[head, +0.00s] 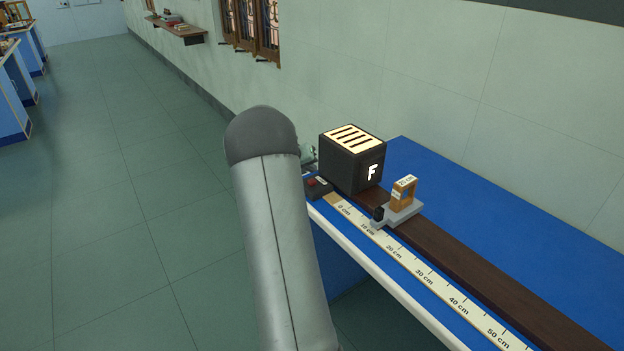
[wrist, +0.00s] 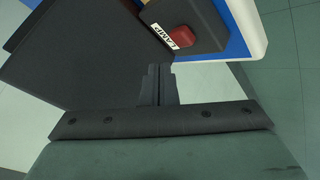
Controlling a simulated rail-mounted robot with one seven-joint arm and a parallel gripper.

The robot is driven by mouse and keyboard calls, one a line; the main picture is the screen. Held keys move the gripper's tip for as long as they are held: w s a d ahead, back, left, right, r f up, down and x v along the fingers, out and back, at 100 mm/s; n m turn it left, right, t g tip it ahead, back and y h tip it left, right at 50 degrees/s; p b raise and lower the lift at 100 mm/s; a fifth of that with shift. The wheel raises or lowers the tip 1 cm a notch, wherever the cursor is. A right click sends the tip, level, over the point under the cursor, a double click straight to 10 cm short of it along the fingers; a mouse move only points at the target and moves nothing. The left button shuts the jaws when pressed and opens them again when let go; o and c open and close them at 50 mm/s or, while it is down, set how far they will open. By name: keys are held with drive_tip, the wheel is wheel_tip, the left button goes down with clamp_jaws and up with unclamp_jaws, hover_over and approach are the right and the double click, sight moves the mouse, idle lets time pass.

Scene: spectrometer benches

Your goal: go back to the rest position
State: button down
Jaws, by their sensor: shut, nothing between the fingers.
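My gripper (wrist: 157,82) is shut and empty, its two dark fingers pressed together in the wrist view. In that view it is close to a dark box (wrist: 70,50) and a red switch (wrist: 181,36) labelled LAMP; I cannot tell the exact gap. In the head view my grey arm link stands in front of the bench's left end and hides most of my gripper. The black lamp box (head: 350,165) with a white F and a glowing slotted top stands at the end of the bench. The red switch also shows in the head view (head: 312,182).
The blue bench (head: 480,205) is bare behind the rail. The wall is close behind it; open floor (head: 110,200) lies left.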

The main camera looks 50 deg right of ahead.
drive_tip(key=shift+r+p, duration=0.65)
drive_tip(key=shift+r, duration=1.4)
